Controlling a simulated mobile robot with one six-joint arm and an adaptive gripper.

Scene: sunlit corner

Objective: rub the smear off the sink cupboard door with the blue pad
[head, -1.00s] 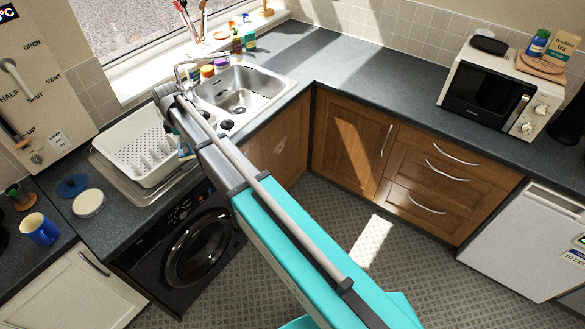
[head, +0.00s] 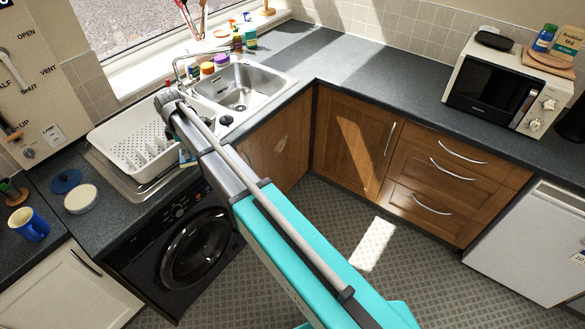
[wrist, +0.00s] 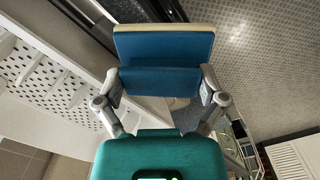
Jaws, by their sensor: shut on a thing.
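The blue pad (wrist: 165,48) has a pale tan edge along its top. My gripper (wrist: 160,84) is shut on it, one finger at each side, in the wrist view. In the head view the pad (head: 186,157) shows only as a small blue and yellow patch beside the dish rack, mostly hidden behind my arm. The wooden sink cupboard door (head: 268,160) is under the sink, right of my arm. A faint pale smear (head: 281,144) shows on it. The pad is apart from the door, to its left.
A white dish rack (head: 128,137) stands on the drainer just left of my gripper. A black washing machine (head: 195,245) is below it. A blue mug (head: 29,226) stands at the counter's left. The patterned floor (head: 340,250) before the cupboards is clear.

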